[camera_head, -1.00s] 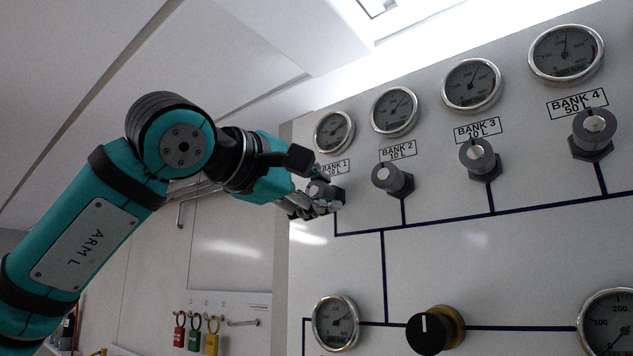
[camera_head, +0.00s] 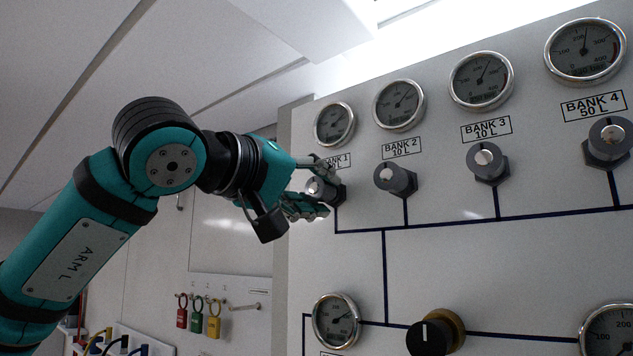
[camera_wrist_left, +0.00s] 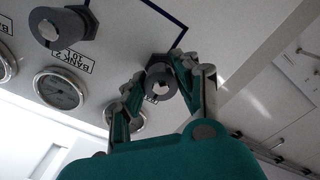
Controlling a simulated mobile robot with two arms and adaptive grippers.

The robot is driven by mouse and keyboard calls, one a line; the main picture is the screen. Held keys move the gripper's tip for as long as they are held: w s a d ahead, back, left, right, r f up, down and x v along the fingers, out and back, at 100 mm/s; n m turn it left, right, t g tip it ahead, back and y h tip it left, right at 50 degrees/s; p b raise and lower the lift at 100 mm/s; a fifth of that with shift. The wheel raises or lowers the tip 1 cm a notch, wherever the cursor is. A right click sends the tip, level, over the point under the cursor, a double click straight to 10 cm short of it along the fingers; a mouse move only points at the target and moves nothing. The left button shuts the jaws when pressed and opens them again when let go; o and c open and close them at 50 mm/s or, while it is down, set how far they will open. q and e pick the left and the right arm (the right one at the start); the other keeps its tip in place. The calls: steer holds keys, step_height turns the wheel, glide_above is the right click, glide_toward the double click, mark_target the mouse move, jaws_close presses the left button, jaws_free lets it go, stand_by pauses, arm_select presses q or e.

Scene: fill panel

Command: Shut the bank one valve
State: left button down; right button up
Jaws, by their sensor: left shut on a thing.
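The bank one valve (camera_head: 321,190) is a dark grey knob with a light centre disc, under the partly covered BANK 1 label (camera_head: 338,162) on the white panel. My left gripper (camera_head: 314,188) reaches it from the left, with one finger above and one below the knob, shut on it. In the left wrist view the bank one valve (camera_wrist_left: 160,82) sits between the two fingers of my left gripper (camera_wrist_left: 156,88), which press on its sides. My right gripper is in neither view.
The bank two valve (camera_head: 395,179) is close on the right, with the bank three valve (camera_head: 486,162) and bank four valve (camera_head: 607,140) beyond it. Round gauges sit above them, including the bank one gauge (camera_head: 334,124). A large black knob (camera_head: 434,333) is below. Coloured padlocks (camera_head: 197,318) hang at lower left.

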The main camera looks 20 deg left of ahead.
arm_select(q)
steer(key=shift+f+m, duration=0.15)
steer(key=shift+m, duration=0.45)
steer(key=c, duration=0.9)
jaws_free()
steer(key=shift+c, duration=0.2)
steer(key=shift+s, duration=0.2)
steer(key=v, duration=1.1)
steer(key=shift+s, duration=0.3)
steer(key=shift+a, duration=0.1)
